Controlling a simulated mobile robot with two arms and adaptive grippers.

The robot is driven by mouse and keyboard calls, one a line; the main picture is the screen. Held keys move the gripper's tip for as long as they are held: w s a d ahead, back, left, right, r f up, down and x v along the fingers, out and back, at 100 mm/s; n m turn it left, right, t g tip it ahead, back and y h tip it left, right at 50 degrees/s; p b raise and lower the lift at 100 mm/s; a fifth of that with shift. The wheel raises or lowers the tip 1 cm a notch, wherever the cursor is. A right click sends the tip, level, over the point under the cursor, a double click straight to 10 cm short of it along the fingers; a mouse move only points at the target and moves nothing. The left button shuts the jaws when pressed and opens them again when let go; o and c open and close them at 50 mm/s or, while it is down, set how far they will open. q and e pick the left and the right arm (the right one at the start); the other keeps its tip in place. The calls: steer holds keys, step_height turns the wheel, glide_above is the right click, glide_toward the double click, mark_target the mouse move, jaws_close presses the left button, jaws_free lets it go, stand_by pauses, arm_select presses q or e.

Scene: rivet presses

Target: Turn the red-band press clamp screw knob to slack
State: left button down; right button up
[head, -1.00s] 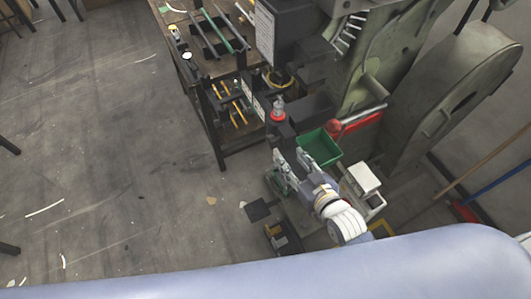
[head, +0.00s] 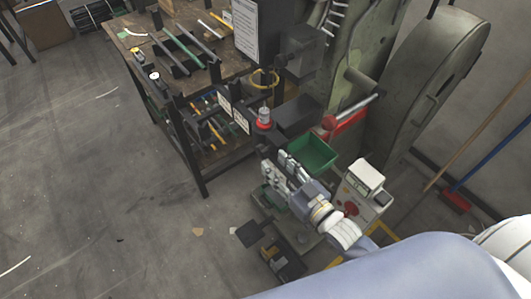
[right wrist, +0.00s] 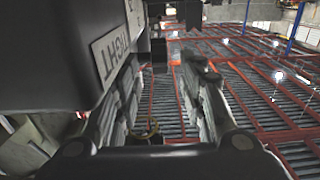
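The green-grey press (head: 350,70) stands at the back right, with a red band (head: 347,124) across its lower front. A small grey post with a red collar (head: 264,122) stands at its front left, beside white label plates (head: 241,121); I cannot tell whether it is the clamp screw knob. My right gripper (head: 276,163) is just below and in front of it, apart from it. In the right wrist view its two fingers (right wrist: 163,85) are spread with nothing clear between them. A plate reading TIGHT (right wrist: 115,45) appears upside down at the left. My left gripper is out of view.
A green bin (head: 312,152) is right of the gripper. A white-topped control box (head: 364,180) stands farther right. A workbench (head: 135,30) with tools and rods is at the left. A black pedal (head: 249,234) lies on the floor. Open floor is at the left.

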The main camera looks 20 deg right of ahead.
mark_target(267, 156)
steer(key=shift+x, duration=2.6)
steer(key=shift+c, duration=0.4)
steer(key=shift+p, duration=0.3)
jaws_close()
